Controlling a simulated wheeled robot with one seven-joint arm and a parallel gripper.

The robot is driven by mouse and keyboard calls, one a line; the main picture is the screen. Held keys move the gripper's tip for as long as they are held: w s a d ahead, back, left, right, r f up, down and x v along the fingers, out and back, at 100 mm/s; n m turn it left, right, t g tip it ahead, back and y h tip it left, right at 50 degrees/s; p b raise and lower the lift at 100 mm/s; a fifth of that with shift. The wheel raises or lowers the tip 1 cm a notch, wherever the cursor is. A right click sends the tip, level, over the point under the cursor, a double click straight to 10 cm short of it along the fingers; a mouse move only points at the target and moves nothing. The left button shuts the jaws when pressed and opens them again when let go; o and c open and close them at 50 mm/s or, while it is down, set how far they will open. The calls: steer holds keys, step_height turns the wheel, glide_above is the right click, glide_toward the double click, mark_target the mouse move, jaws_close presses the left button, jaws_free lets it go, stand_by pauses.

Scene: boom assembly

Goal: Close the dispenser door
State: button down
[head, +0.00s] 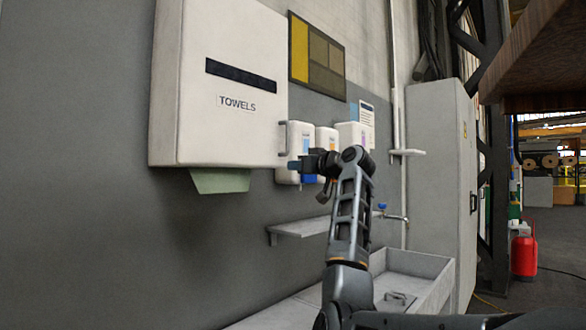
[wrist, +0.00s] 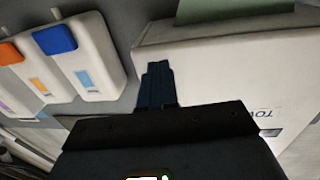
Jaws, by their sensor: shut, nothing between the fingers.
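The white towel dispenser (head: 225,130) hangs on the wall at the upper left in the head view. Its front door carries a dark slot and the word TOWELS, with a small handle (head: 284,139) at its right edge. I cannot tell whether the door stands slightly ajar. Green paper (head: 220,181) hangs below. My gripper (head: 294,165) is shut and empty, just right of and below the door's lower right corner. In the wrist view the closed fingers (wrist: 158,72) overlap the dispenser's edge (wrist: 190,35); contact cannot be told.
Several white soap dispensers (head: 326,140) hang on the wall behind my gripper. A shelf (head: 300,228) and a sink (head: 415,275) with a tap are below. A grey cabinet (head: 435,180) stands to the right, and brown overhead material (head: 530,55) is at upper right.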

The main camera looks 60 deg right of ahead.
steer(key=d+b+v, duration=0.1)
steer(key=b+v, duration=0.1)
steer(key=v, duration=0.6)
steer(key=shift+s, duration=0.5)
steer(key=shift+a+f, duration=0.1)
